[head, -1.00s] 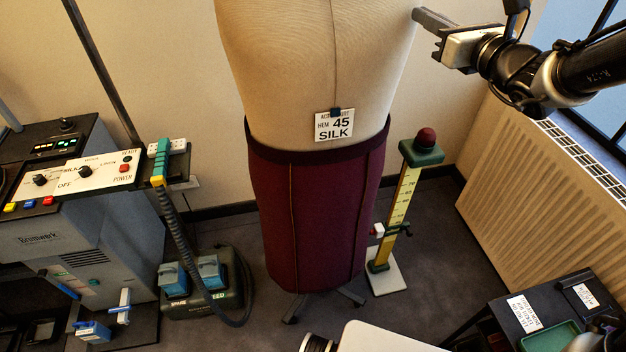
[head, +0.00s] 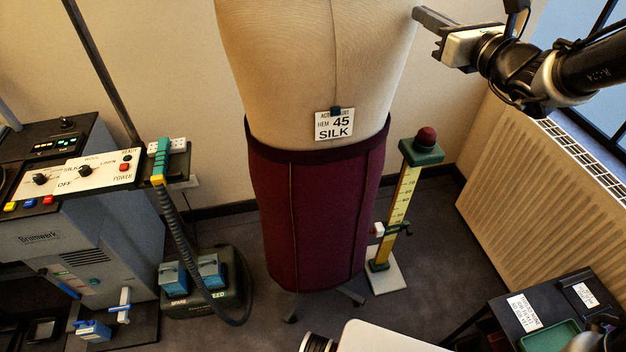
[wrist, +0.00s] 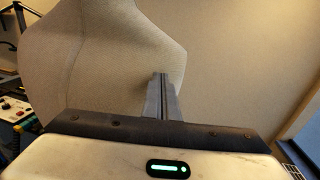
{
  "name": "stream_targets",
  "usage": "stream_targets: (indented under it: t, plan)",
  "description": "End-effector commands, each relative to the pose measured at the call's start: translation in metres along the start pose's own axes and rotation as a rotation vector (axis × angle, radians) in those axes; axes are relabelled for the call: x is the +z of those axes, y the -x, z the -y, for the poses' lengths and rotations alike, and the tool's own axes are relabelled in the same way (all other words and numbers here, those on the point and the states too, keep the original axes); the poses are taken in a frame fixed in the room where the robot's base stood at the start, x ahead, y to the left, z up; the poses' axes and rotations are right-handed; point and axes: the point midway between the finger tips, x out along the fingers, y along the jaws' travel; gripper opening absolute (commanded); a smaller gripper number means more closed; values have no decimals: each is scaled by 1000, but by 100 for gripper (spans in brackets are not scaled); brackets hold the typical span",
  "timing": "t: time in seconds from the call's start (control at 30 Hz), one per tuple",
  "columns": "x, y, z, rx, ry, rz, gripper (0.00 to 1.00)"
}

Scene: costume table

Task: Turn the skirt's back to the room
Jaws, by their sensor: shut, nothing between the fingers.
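The skirt (head: 310,220) is dark maroon with a darker waistband and thin vertical seams. It is on a beige dress form (head: 280,80) in the middle of the head view. A white card (head: 334,124) reading "HEM 45 SILK" is clipped to the form just above the waistband. My gripper (head: 418,14) is at the upper right, level with the form's torso and close to its right edge. Its fingers are together with nothing between them. In the wrist view the gripper (wrist: 162,78) points at the form's torso (wrist: 100,70); I cannot tell whether they touch.
A hem marker (head: 402,200) with a red top and yellow scale stands close right of the skirt. A steam station (head: 75,240) with a control panel (head: 80,172) is at left. A radiator (head: 540,190) and a small dark table (head: 545,310) are at right. Grey floor shows between.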

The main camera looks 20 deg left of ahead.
Motion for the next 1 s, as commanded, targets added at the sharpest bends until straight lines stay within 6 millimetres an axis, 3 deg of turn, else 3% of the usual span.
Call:
stream_targets:
  t: [0.3,0.7,1.0]
  plan:
    - [1,-1,1,3,-1,0,0]
    - [4,-44,31,160,-2,0,0]
    - [-1,-46,32,177,0,-1,0]
